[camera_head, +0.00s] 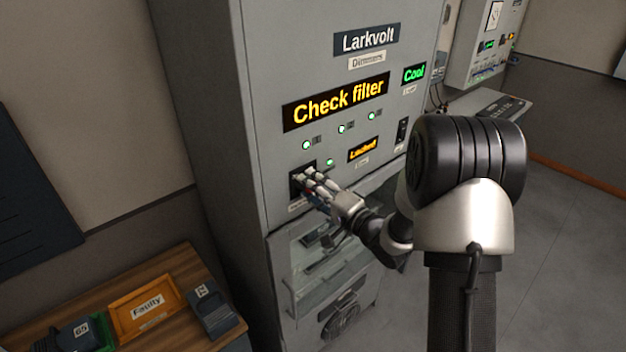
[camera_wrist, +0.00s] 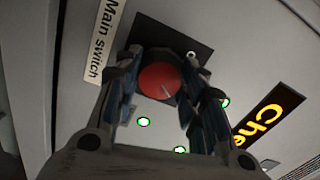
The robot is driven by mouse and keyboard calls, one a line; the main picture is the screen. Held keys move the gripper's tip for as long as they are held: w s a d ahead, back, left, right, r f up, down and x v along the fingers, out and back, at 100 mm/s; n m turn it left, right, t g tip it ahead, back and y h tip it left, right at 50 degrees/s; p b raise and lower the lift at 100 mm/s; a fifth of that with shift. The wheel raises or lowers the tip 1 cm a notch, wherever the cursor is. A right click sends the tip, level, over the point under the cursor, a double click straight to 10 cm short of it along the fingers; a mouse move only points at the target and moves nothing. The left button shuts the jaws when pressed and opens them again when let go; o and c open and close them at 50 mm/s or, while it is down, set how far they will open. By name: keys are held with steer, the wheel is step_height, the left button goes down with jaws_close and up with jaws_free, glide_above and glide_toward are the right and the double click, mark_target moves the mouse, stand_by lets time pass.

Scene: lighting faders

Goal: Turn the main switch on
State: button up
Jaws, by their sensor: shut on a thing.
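The main switch is a round red knob (camera_wrist: 160,82) on a dark square plate (camera_wrist: 185,38), beside a white "Main switch" label (camera_wrist: 104,42) in the wrist view. In the head view its dark plate (camera_head: 296,184) sits low on the left of the grey cabinet front, and the knob is hidden behind my fingers. My gripper (camera_head: 308,180) reaches the plate from the right. In the wrist view my gripper (camera_wrist: 160,88) has one finger on each side of the knob and is shut on it. The knob's exact turn position is hard to tell.
The grey Larkvolt cabinet (camera_head: 262,60) shows a lit "Check filter" display (camera_head: 336,101), a green "Cool" display (camera_head: 413,73), a "Locked" display (camera_head: 362,150) and several green lamps. Below is a clear-fronted bay (camera_head: 325,250). A wooden table (camera_head: 180,333) with an orange "Faulty" tray (camera_head: 120,312) stands lower left.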

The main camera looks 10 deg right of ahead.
steer(key=shift+r+m+p, duration=0.1)
steer(key=shift+m+p, duration=0.55)
steer(key=shift+m, duration=0.45)
steer(key=o, duration=1.1)
steer(key=shift+c, duration=0.2)
steer(key=v, duration=1.2)
